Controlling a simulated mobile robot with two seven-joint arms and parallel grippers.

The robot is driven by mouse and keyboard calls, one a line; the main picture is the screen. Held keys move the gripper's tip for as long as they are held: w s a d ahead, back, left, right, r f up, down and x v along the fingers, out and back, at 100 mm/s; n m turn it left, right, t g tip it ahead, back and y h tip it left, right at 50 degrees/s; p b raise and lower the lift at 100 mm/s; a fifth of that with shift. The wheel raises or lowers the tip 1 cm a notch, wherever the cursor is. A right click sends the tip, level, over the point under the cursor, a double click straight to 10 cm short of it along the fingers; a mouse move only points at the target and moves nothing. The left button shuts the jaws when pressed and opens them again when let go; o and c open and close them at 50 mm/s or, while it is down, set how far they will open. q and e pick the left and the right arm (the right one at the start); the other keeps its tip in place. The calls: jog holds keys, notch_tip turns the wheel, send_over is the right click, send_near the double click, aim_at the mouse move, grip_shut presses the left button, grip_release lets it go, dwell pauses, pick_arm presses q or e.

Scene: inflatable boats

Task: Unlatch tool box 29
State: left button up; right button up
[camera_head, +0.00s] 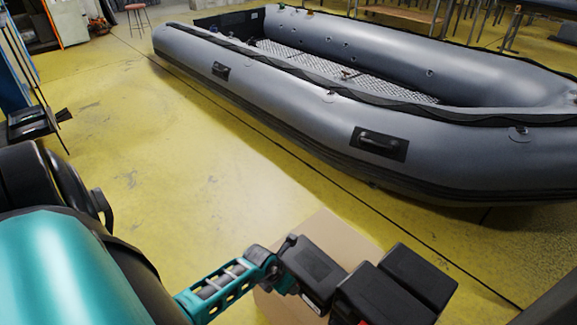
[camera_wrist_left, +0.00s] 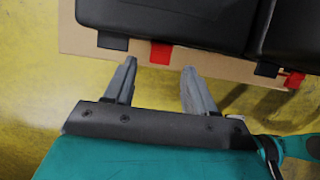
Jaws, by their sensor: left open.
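Black tool boxes stand on a cardboard box in the head view, including a middle one (camera_head: 375,296) and a right one (camera_head: 421,275). No number is readable. In the left wrist view, a near tool box (camera_wrist_left: 165,18) has a black latch (camera_wrist_left: 112,41) and a red latch (camera_wrist_left: 160,53). I cannot tell whether the latches are fastened. My left gripper (camera_wrist_left: 159,68) is open and empty, its fingertips just short of the red latch and on either side of it. In the head view its fingers are not clearly visible. My right gripper is not in view.
The cardboard box (camera_head: 338,230) forms the support. A second tool box (camera_wrist_left: 292,35) with black and red latches is at right in the wrist view. A grey inflatable boat (camera_head: 290,95) lies beyond. The yellow floor (camera_head: 190,160) between is largely clear.

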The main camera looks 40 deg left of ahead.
pick_arm(q)
jog(key=x, duration=0.2)
jog(key=shift+w+f+b, duration=0.15)
jog(key=shift+f+b, duration=0.15)
jog(key=shift+b, duration=0.1)
jog(key=shift+c, duration=0.3)
grip_shut()
